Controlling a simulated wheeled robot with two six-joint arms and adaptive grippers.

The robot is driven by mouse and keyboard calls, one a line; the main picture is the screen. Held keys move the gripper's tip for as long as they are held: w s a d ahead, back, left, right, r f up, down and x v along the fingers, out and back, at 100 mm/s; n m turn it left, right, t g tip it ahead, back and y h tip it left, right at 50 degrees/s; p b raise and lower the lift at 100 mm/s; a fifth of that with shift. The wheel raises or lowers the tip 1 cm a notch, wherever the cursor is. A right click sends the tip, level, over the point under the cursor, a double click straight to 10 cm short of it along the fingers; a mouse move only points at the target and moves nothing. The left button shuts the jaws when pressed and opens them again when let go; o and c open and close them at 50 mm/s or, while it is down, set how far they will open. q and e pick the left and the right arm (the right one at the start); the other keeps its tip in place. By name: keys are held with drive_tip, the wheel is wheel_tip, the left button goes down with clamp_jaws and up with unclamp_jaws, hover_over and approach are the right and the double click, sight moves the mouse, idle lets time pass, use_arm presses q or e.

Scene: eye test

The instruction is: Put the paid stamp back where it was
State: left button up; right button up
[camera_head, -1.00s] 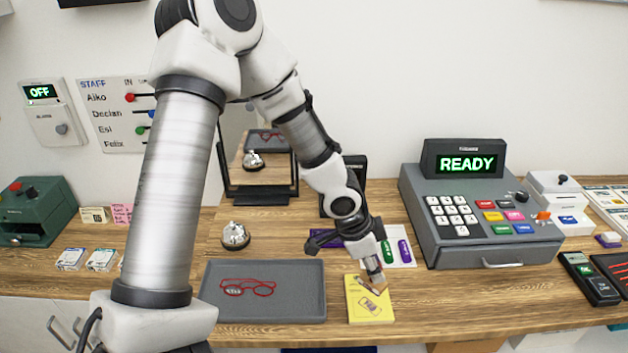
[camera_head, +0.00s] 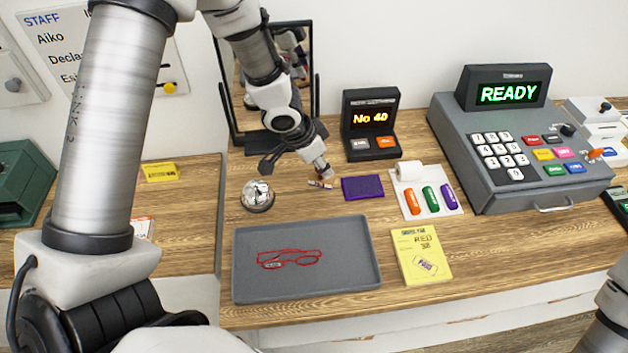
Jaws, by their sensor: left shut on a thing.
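My left gripper (camera_head: 319,174) is shut on a small stamp (camera_head: 320,184) with a pale, wood-coloured body and a purplish lower edge. I take it to be the paid stamp, but its lettering is too small to read. It is just left of the purple pad (camera_head: 362,188), at or just above the wooden counter; I cannot tell whether it touches. The yellow booklet (camera_head: 421,256) lies farther forward and to the right, with a car picture on its cover. My right gripper is not in view; only part of my right arm shows at the lower right.
A bell (camera_head: 257,195) stands left of the stamp. A grey tray (camera_head: 345,282) with red glasses (camera_head: 289,259) lies in front. A "No 40" display (camera_head: 370,124), a card with coloured sticks (camera_head: 428,200) and a cash register (camera_head: 520,150) stand behind or right. A mirror (camera_head: 236,125) stands behind.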

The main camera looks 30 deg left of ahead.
sight(318, 176)
use_arm(q)
drive_tip(key=f+b, duration=0.1)
drive_tip(key=a+f+b, duration=0.1)
drive_tip(key=f, duration=0.1)
drive_tip(key=f+b, duration=0.1)
drive_tip(key=f, duration=0.1)
drive_tip(key=shift+w+a, duration=0.2)
drive_tip(key=shift+w, duration=0.05)
drive_tip(key=shift+s+r, duration=0.1)
drive_tip(key=shift+r, duration=0.05)
drive_tip(key=shift+c, duration=0.4)
drive_tip(key=shift+s+d+r, duration=0.1)
drive_tip(key=shift+d+r, duration=0.05)
drive_tip(key=shift+d, duration=0.25)
drive_tip(key=shift+f, duration=0.2)
drive_tip(key=o, duration=1)
drive_tip(key=shift+a, duration=0.2)
drive_tip(key=shift+d+r, duration=0.1)
